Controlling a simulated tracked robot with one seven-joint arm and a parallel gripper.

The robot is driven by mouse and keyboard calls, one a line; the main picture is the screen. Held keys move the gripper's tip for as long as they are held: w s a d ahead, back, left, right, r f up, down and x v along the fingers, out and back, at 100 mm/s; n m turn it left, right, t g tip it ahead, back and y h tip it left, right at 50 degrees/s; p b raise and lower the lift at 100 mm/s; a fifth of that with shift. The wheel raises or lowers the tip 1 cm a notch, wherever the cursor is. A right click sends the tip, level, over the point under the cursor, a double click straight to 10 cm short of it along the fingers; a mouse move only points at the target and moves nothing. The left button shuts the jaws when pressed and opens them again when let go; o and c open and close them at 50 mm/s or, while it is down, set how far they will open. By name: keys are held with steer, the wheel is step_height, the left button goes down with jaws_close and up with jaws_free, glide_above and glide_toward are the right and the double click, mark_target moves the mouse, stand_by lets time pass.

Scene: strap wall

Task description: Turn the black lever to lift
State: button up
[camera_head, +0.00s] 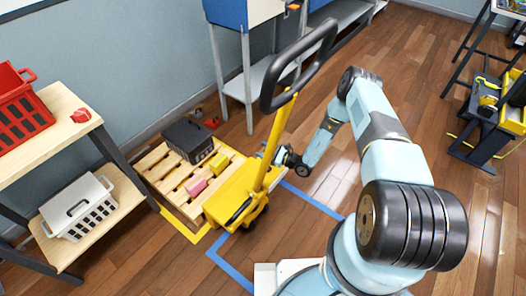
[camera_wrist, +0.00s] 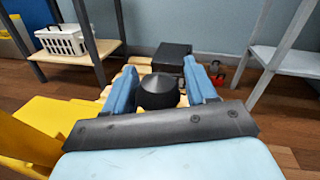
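A yellow pallet jack (camera_head: 232,196) stands at the pallet, its yellow post topped by a black loop handle (camera_head: 300,62). A short black lever (camera_head: 238,212) lies on its yellow body, low and left of the post. My gripper (camera_head: 266,153) is above and to the right of that lever, close to the post, which partly hides its fingers. In the wrist view, my gripper (camera_wrist: 161,68) has its two blue fingers apart. A dark rounded piece (camera_wrist: 158,92) shows between them; I cannot tell whether it is part of my gripper. The yellow jack (camera_wrist: 40,130) fills the lower left there.
The wooden pallet (camera_head: 160,160) carries a black case (camera_head: 188,140), a pink block (camera_head: 196,187) and yellow blocks. A shelf with a red crate (camera_head: 22,112) and a white basket (camera_head: 76,208) is at left. Blue tape (camera_head: 228,270) marks the floor. Open floor lies at right.

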steer(key=shift+a, duration=0.1)
jaws_close()
